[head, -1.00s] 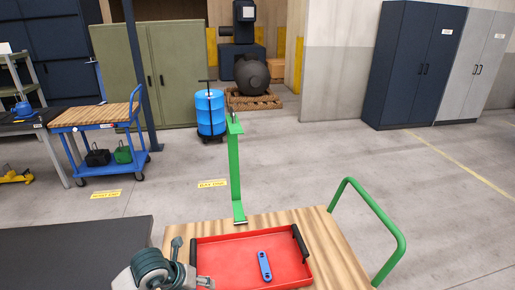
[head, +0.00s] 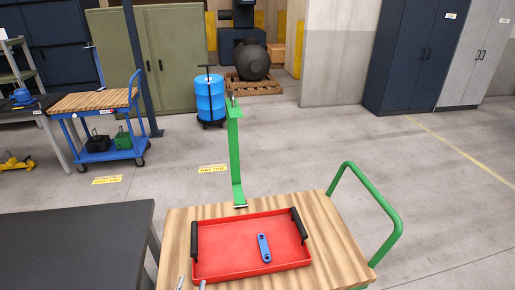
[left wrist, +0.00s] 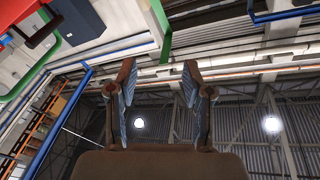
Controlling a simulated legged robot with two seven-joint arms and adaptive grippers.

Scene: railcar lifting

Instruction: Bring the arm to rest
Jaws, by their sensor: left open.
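My left gripper (left wrist: 158,90) shows in the left wrist view with its two fingers apart and nothing between them. Behind it are the roof beams and lamps of the hall. In the head view only the tips of my left gripper (head: 191,284) show at the bottom edge, just in front of the red tray. My right gripper is not in view.
A green-framed cart with a wooden top (head: 340,255) carries a red tray (head: 225,272) with black handles. A blue link-shaped part (head: 264,248) lies in the tray. A dark table (head: 70,245) stands at left.

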